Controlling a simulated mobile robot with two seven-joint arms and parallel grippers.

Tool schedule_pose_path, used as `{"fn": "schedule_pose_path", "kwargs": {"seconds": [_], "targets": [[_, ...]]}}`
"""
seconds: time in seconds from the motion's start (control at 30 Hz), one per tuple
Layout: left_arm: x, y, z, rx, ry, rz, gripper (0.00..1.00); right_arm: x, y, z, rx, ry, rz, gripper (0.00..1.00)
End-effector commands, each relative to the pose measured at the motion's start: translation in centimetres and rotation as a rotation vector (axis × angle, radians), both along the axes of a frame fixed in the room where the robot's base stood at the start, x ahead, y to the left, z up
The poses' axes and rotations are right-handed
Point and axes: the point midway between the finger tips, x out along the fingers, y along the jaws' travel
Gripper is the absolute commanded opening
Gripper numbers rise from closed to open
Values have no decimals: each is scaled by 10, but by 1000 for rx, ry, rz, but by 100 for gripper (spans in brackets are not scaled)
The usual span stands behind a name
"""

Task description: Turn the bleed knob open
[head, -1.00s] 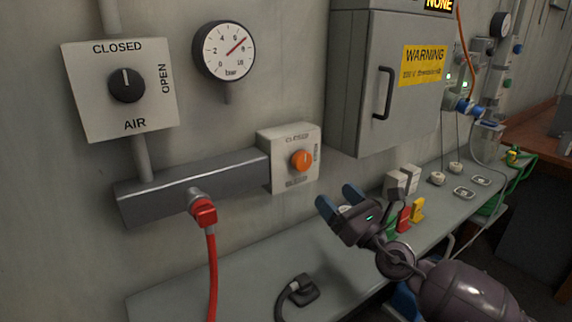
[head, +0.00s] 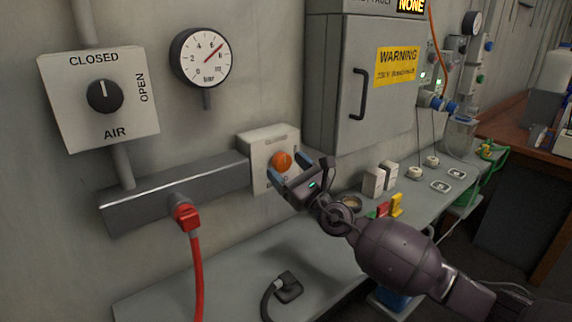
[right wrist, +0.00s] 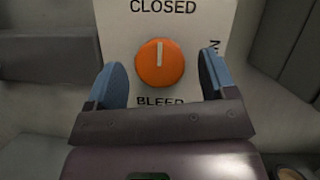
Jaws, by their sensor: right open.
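The orange bleed knob (head: 282,162) sits on a pale box on the wall, right of the grey manifold. In the right wrist view the knob (right wrist: 160,63) has its white mark pointing up at CLOSED, with BLEED printed below and OPEN partly hidden at the right. My right gripper (head: 290,170) is open in front of the box. In the right wrist view its blue fingertips (right wrist: 160,80) stand apart to the left and right of the knob; I cannot tell whether they reach its depth. My left gripper is not in view.
The AIR knob (head: 104,96) points up at CLOSED. A gauge (head: 203,57) hangs above the manifold (head: 175,190), which has a red hose (head: 196,270). A grey cabinet (head: 375,100) stands right of the bleed box. The shelf below holds small white blocks (head: 378,180) and a black plug (head: 287,288).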

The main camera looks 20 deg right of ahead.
Motion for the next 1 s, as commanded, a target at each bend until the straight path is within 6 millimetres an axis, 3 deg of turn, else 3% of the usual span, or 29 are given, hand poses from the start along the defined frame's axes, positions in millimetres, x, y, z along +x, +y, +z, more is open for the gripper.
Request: {"fn": "schedule_pose_path", "kwargs": {"seconds": [0.47, 0.77, 1.0], "targets": [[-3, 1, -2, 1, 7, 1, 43, 9, 4, 4, 0, 1, 0, 76], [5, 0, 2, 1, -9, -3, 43, 9, 4, 4, 1, 1, 0, 30], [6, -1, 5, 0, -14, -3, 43, 9, 4, 4, 17, 7, 0, 28]]}}
